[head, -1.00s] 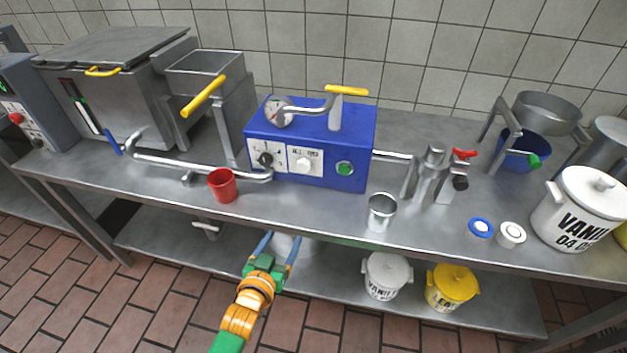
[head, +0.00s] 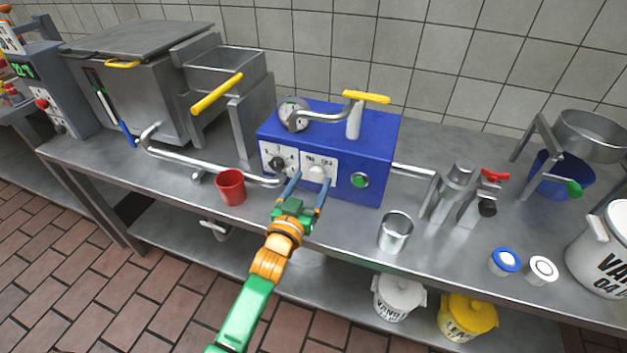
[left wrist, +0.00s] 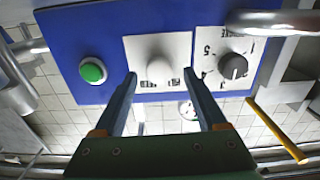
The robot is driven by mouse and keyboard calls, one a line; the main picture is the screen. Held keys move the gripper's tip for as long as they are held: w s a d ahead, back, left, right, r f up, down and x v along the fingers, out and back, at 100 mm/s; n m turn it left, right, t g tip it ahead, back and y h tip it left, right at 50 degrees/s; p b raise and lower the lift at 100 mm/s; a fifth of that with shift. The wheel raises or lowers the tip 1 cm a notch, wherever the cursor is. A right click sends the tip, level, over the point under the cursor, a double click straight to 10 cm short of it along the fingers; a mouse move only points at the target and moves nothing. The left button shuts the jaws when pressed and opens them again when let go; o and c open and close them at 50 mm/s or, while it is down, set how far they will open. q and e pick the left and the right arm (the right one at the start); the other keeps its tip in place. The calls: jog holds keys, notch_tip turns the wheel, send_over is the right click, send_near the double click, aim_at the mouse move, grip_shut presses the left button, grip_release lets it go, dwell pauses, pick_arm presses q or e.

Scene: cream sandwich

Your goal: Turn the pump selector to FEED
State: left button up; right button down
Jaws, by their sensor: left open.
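The blue pump box (head: 335,135) stands on the steel table, with a crank pipe and a yellow handle on top. Its front has a white selector knob (head: 317,173) on a white plate whose lettering is too small to read. The white knob also shows in the left wrist view (left wrist: 160,71). My left gripper (head: 311,180) is open in front of this plate, its fingers pointing at the box. In the left wrist view the fingertips (left wrist: 159,76) lie on either side of the white knob; I cannot tell whether they touch it. My right gripper is not in view.
A black dial (head: 277,163) sits left of the white knob and a green button (head: 360,181) right of it. A red cup (head: 231,187) and a steel pipe (head: 205,170) are close on the left. A steel cup (head: 395,231) stands to the right.

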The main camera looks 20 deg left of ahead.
pick_arm(q)
jog(key=shift+w+d, duration=0.1)
jog(key=shift+w, duration=0.55)
grip_shut()
jog(key=shift+m, duration=0.3)
jog(key=shift+m+p, duration=0.3)
jog(key=shift+m, duration=0.7)
jog(key=m, duration=0.3)
jog(key=shift+m, duration=0.3)
jog(key=m, duration=0.3)
jog(key=shift+m, duration=2.5)
